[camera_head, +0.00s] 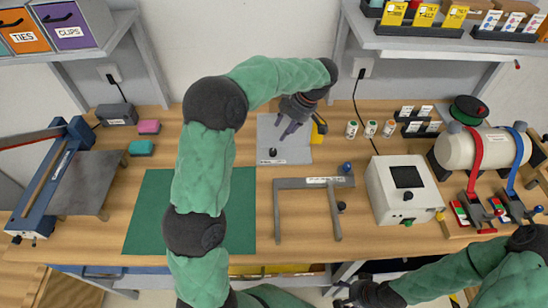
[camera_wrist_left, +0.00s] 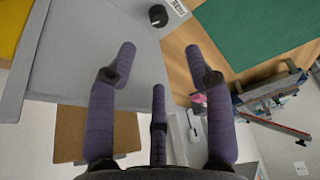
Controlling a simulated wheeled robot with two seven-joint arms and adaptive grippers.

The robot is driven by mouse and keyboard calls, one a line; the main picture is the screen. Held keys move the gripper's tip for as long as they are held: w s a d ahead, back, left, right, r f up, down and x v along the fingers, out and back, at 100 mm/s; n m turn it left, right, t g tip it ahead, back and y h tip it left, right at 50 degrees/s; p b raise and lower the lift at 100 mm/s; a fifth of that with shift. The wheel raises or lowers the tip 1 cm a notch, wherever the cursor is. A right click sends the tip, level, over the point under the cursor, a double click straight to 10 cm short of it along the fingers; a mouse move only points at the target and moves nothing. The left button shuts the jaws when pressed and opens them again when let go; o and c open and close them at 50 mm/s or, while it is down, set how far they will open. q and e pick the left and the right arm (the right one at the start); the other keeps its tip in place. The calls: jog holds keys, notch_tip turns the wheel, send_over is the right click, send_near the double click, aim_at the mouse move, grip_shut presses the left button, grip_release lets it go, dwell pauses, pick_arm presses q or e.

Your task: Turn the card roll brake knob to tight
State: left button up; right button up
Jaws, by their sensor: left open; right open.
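A small black knob (camera_head: 272,152) stands near the front left of a light grey plate (camera_head: 298,150), beside a small white label too small to read. In the left wrist view the knob (camera_wrist_left: 158,15) is at the top edge. I cannot tell from the label whether it is the brake knob, or read its setting. My left gripper (camera_head: 289,131) is over the plate, just behind and right of the knob. Its purple fingers (camera_wrist_left: 160,55) are spread and empty, apart from the knob. My right gripper (camera_head: 343,301) is low at the bottom edge, open, partly cut off.
A grey bracket frame (camera_head: 290,184) with a blue knob (camera_head: 347,167) and a black knob (camera_head: 341,206) lies in front. A yellow item (camera_head: 319,127) is beside my gripper. A green mat (camera_head: 145,220) lies left, partly behind my arm.

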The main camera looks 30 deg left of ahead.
aim_at(273, 150)
pick_arm(q)
jog(key=shift+n, duration=0.3)
jog(key=b+x, duration=0.1)
jog(key=x, duration=0.3)
jog(key=b+x, duration=0.1)
jog(key=x, duration=0.2)
jog(key=b+x, duration=0.1)
jog(key=x, duration=0.3)
jog(key=shift+s+d+f, duration=0.1)
jog(key=shift+d+f, duration=0.05)
jog(key=shift+f, duration=0.2)
grip_shut()
